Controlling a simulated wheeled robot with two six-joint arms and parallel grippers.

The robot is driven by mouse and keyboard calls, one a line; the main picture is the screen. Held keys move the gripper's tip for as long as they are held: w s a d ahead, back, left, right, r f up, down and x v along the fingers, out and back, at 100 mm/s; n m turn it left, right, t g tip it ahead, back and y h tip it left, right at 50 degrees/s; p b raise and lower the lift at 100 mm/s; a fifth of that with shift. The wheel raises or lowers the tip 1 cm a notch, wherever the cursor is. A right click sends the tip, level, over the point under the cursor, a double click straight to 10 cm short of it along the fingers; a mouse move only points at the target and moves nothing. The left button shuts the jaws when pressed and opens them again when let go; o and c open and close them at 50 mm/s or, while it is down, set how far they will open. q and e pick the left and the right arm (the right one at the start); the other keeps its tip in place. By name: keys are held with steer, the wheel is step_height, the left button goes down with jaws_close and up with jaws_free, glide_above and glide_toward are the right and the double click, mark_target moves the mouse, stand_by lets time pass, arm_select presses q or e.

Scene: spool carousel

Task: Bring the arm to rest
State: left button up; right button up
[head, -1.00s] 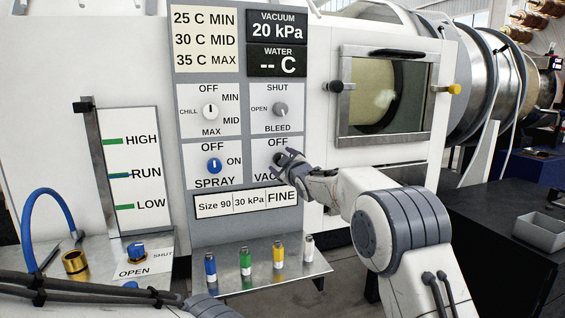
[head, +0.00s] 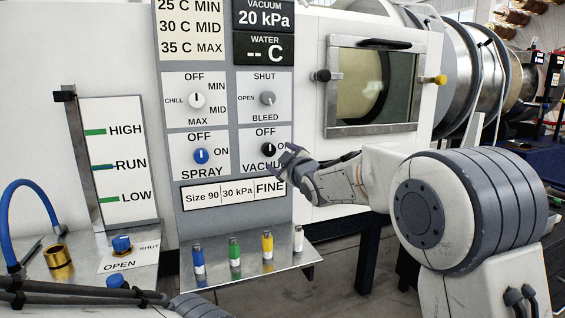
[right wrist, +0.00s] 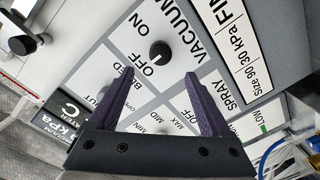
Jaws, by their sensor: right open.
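My right gripper (head: 281,164) is open and empty in front of the control panel, just below and right of the black vacuum knob (head: 268,149). In the right wrist view the two dark fingers (right wrist: 161,76) stand apart, and the vacuum knob (right wrist: 159,51) shows beyond their tips, clear of them. Its white mark points toward OFF. My right arm reaches in from the lower right. Part of my left arm crosses the lower left corner; its gripper is out of the picture.
The panel also carries a blue spray knob (head: 201,156), a grey bleed knob (head: 268,98) and a chill knob (head: 196,100). Below, a metal shelf (head: 222,277) holds several coloured vials. A windowed door (head: 330,85) is at right, with a blue hose (head: 12,190) at far left.

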steer(key=shift+s+d, duration=0.15)
steer(key=shift+s, duration=0.15)
steer(key=s+a+f+m+g+h, duration=0.15)
steer(key=s+f+g, duration=0.25)
steer(key=s+f, duration=0.55)
steer(key=s+a+f+m+g, duration=0.25)
steer(key=s+f+g, duration=0.3)
steer(key=s, duration=0.75)
steer(key=s+d+f+m+g+h, duration=0.1)
steer(key=s+d+f+g, duration=0.3)
steer(key=s, duration=0.9)
steer(key=s+d+f+g+h, duration=0.1)
steer(key=s+f+g+h, duration=0.15)
steer(key=s+f, duration=0.7)
steer(key=s+r+p, duration=0.1)
steer(key=r+p, duration=0.8)
steer(key=r, duration=0.2)
steer(key=s+r+p, duration=0.2)
steer(key=r+p, duration=0.7)
steer(key=r, duration=0.2)
steer(key=shift+s+d+r+m+g+y+p, duration=0.15)
steer(key=shift+s+d+m+g+y+p, duration=0.15)
steer(key=shift+g+p, duration=0.1)
